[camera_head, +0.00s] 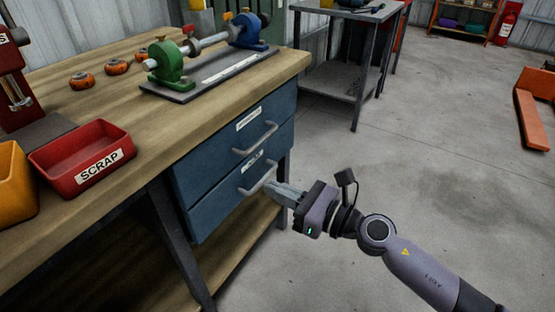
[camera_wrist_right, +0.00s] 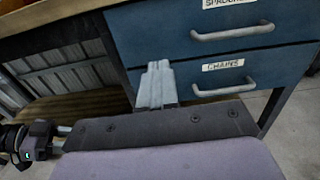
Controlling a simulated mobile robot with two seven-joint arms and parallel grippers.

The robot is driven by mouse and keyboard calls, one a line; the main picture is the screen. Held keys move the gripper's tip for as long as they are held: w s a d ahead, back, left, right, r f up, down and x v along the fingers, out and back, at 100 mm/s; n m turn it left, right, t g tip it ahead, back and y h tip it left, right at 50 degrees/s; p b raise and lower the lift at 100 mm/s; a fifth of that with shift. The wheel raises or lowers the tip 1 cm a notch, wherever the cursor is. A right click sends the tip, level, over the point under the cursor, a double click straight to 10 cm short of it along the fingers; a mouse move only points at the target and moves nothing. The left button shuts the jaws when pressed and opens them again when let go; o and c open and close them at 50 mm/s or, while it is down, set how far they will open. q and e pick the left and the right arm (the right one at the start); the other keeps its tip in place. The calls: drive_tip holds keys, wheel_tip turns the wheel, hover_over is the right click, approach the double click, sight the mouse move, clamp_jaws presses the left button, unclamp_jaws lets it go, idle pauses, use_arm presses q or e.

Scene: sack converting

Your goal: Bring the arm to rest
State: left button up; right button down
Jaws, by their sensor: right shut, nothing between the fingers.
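My right gripper (camera_head: 272,187) reaches in from the lower right of the head view, in front of the workbench drawers. Its fingers are together with nothing between them. The tips appear close beside the lower drawer's handle (camera_head: 258,175); I cannot tell whether they touch it. In the right wrist view the shut fingers (camera_wrist_right: 156,68) point at the blue drawer fronts, left of both handles. The lower drawer (camera_wrist_right: 235,82), labelled CHAINS, and the upper drawer (camera_wrist_right: 185,38) look closed. What looks like my left gripper (camera_wrist_right: 62,130) shows at the lower left there; its fingers are unclear.
The wooden workbench (camera_head: 130,190) carries a red SCRAP bin (camera_head: 80,155), a yellow bin (camera_head: 14,185), a shaft between green and blue supports (camera_head: 205,48), and orange round parts (camera_head: 117,67). A metal table (camera_head: 345,20) stands behind.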

drive_tip(key=s+d+f+n+h, duration=1.2)
drive_tip(key=s+d+f+n, duration=0.65)
drive_tip(key=n, duration=0.85)
wheel_tip(320, 180, up, 15)
drive_tip(key=s+p, duration=0.1)
drive_tip(key=p, duration=1.7)
drive_tip(key=shift+s+f+h, duration=0.2)
drive_tip(key=shift+s+h, duration=0.1)
drive_tip(key=shift+h, duration=0.1)
